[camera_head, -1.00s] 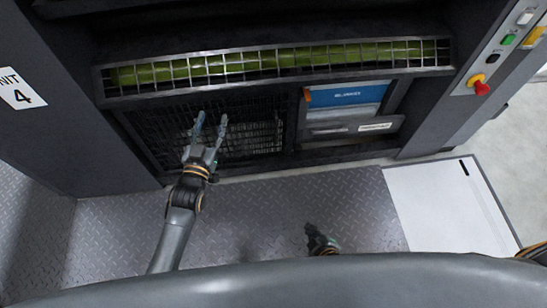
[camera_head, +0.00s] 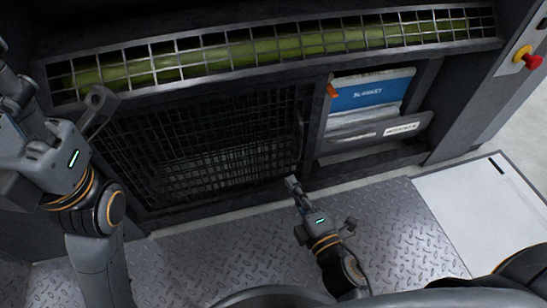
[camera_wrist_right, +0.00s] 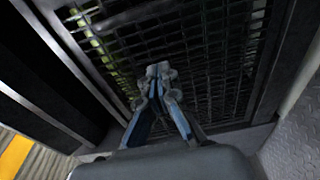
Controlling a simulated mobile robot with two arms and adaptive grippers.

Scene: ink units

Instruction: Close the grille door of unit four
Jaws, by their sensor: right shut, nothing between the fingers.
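A long pale grille (camera_head: 270,50) runs across the top of the unit, with a green roller behind its bars. Below it is a dark mesh panel (camera_head: 205,150) in a dark frame; I cannot tell which of the two is the grille door. My right gripper (camera_head: 293,184) is shut and empty, in front of the mesh panel's lower right corner. In the right wrist view its fingertips (camera_wrist_right: 160,72) are together before dark mesh (camera_wrist_right: 190,50); contact is unclear.
A blue-labelled compartment (camera_head: 372,92) with a grey tray front sits right of the mesh. A red stop knob (camera_head: 533,61) is on the right post. Diamond-plate floor (camera_head: 390,220) and a white panel (camera_head: 475,205) lie in front.

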